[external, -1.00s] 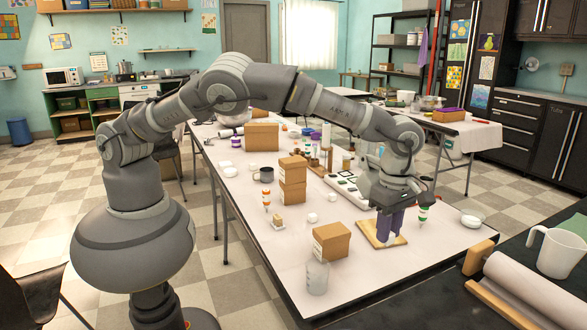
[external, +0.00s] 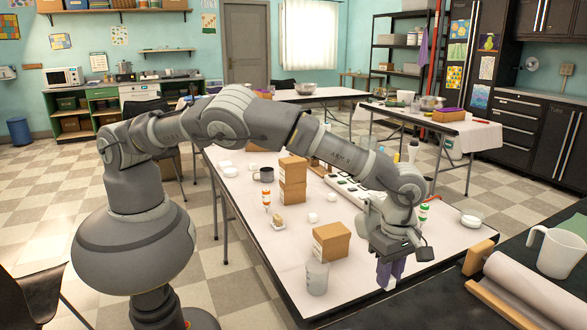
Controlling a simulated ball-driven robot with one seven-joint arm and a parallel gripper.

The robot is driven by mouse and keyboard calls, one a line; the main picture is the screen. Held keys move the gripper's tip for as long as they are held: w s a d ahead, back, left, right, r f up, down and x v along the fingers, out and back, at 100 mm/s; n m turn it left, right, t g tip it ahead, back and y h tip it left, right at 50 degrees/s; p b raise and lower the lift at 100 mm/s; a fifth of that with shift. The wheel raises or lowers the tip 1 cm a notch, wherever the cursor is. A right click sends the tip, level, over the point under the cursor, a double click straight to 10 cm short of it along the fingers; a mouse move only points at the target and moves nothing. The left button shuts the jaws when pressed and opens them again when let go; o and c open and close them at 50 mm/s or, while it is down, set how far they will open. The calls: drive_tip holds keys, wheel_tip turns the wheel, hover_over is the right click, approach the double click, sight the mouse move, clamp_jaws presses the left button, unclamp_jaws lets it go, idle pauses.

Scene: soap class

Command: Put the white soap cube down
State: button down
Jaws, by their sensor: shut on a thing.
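My gripper (external: 389,283) is at the front right of the long white table (external: 262,222), with its purple fingers pointing down near the front edge. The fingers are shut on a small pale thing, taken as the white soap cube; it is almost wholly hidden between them. Whether it touches the tabletop cannot be told. Other small white pieces lie on the table to the left, one (external: 313,217) beside the stacked boxes and one further back.
A cardboard box (external: 331,243) stands just left of my gripper, with a clear cup (external: 317,277) in front of it. Two stacked boxes (external: 293,180), a dark mug (external: 265,174) and an orange-capped bottle (external: 266,199) stand further back.

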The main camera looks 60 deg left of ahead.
sight(382, 311)
wheel_tip(382, 311, down, 8)
drive_tip(key=shift+r+b, duration=0.2)
drive_tip(key=shift+b, duration=1.05)
drive_tip(key=shift+f, duration=0.1)
drive_tip(key=shift+f, duration=0.15)
drive_tip(key=c, duration=0.9)
unclamp_jaws()
